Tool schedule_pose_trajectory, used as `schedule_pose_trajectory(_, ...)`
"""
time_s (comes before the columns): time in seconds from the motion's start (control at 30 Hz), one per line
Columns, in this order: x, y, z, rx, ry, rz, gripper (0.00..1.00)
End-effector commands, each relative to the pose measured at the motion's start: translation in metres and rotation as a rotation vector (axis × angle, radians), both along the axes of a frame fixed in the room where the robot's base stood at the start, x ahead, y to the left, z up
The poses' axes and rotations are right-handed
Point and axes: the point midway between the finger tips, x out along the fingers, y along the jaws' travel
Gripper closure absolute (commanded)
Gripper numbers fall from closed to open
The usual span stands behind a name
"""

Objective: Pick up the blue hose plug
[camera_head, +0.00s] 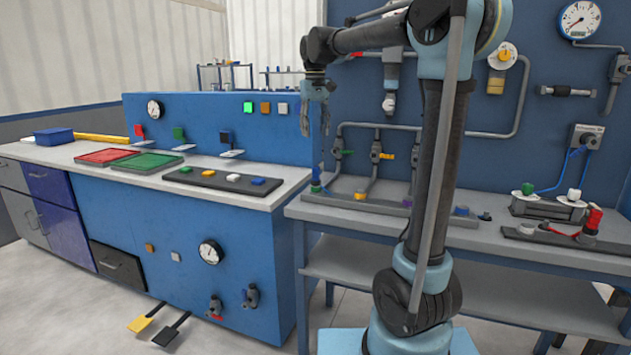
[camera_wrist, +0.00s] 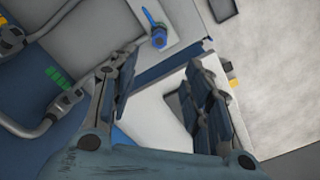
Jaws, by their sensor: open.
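A blue upright piece, which looks like the blue hose plug (camera_head: 316,173), stands at the left end of the grey strip on the right workbench. In the wrist view the blue piece (camera_wrist: 157,35) shows a thin tip and a wider round base on the light strip, just beyond the fingertips. My gripper (camera_head: 315,125) is open and empty, pointing down above the plug with a gap between. In the wrist view both fingers of my gripper (camera_wrist: 162,65) are spread apart, with the plug beyond them and not between them.
The grey strip (camera_head: 340,198) also carries yellow, purple and blue pieces. Grey pipes (camera_head: 372,170) with green and yellow valves run on the panel behind. The blue console (camera_head: 215,230) stands close on the left, with a tray (camera_head: 222,183) of coloured blocks.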

Motion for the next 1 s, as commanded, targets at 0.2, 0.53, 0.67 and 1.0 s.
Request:
schedule_pose_trajectory(0.2, 0.000, -0.001, -0.040, 0.000, 0.000, -0.001, 0.55)
schedule_pose_trajectory(0.53, 0.000, -0.001, -0.092, 0.000, 0.000, -0.002, 0.55)
schedule_pose_trajectory(0.67, -0.001, -0.002, -0.102, 0.000, 0.000, -0.002, 0.55)
schedule_pose_trajectory(1.0, -0.001, -0.004, -0.135, 0.000, 0.000, -0.003, 0.55)
